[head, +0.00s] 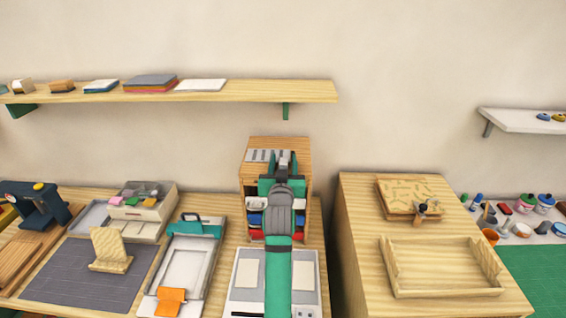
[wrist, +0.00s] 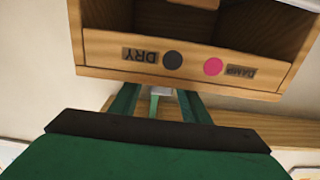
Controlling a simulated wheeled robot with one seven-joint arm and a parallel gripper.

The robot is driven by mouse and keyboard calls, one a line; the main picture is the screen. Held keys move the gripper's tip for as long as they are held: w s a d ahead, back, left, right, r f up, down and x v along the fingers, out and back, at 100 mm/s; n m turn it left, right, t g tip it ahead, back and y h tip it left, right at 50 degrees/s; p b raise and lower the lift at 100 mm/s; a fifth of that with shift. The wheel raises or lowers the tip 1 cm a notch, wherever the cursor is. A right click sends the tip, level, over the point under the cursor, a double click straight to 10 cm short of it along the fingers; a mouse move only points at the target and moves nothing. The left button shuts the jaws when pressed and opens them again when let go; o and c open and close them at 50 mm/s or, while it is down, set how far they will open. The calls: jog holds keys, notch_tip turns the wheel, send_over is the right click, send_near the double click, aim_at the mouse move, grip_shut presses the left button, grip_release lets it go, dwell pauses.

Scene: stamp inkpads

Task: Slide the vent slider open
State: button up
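The wooden cabinet (head: 300,150) stands at the back of the table, with a grey slotted vent plate (head: 256,155) on its top. The wrist view shows its front board (wrist: 105,57), upside down, with a DRY label beside a black dot and a DAMP label beside a pink dot. A small pale grey tab (wrist: 161,91), seemingly the slider knob, shows at the board's edge. My gripper (head: 283,158) is over the cabinet top and hides part of the vent. In the wrist view my gripper (wrist: 160,98) has its green fingers apart, with the tab in the gap; contact cannot be told.
The cabinet's compartments hold red, blue and white items, partly behind my arm. A press frame (head: 185,262) and a grey mat (head: 80,275) lie to the left. A separate wooden cabinet with an open tray (head: 440,290) stands right. A shelf (head: 230,91) hangs above.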

jog(key=s, duration=1)
jog(key=shift+s+a, duration=0.4)
jog(key=shift+a, duration=0.05)
jog(key=s+f+n+g+y, duration=0.1)
jog(key=s+f, duration=2.3)
jog(key=s, duration=0.1)
jog(key=s+a+g, duration=0.1)
jog(key=s+a, duration=0.1)
jog(key=s, duration=2.6)
jog(key=shift+g+y, duration=0.3)
